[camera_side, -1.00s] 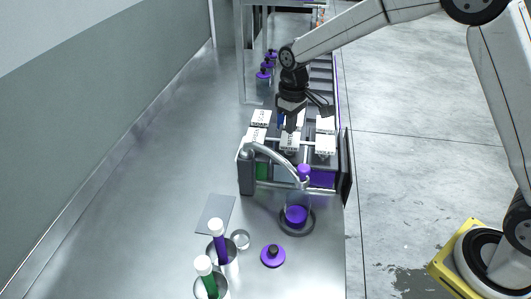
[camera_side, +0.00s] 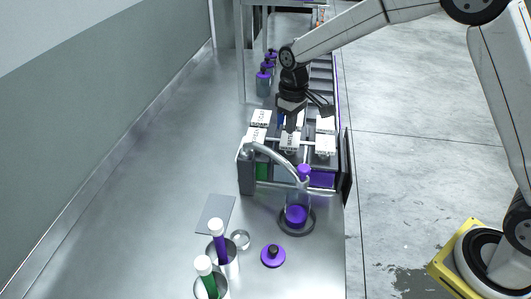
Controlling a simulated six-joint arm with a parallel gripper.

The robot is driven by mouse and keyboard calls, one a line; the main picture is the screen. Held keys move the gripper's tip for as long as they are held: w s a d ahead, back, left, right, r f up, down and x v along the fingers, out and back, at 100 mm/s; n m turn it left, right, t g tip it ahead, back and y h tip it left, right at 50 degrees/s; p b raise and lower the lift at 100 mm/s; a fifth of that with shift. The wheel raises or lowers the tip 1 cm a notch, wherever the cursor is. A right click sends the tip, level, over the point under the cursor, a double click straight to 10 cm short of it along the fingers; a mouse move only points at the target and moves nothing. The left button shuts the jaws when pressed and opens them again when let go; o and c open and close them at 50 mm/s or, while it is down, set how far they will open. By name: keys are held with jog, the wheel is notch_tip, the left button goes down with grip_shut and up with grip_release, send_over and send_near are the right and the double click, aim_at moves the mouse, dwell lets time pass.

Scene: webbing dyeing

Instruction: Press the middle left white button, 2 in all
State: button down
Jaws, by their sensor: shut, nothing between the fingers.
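Several white button blocks with dark print sit on a dark-framed machine: back left (camera_side: 261,117), front left (camera_side: 256,135), front middle (camera_side: 290,140), back right (camera_side: 325,124) and front right (camera_side: 325,144). Another white block in the back middle is mostly hidden behind my gripper. My gripper (camera_side: 290,128) is shut and empty, pointing down over the middle column. Its tip is at the far edge of the front middle block; I cannot tell whether it touches. From this angle I cannot tell which block is the middle left one.
A curved metal spout (camera_side: 272,154) stands before the blocks, above a clear vessel with purple liquid (camera_side: 296,215). The steel table (camera_side: 150,200) is clear on the left.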

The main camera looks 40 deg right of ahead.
aim_at(290, 138)
jog(key=shift+f, duration=0.25)
jog(key=shift+f, duration=0.75)
jog(key=shift+f, duration=0.85)
jog(key=shift+r, duration=1.25)
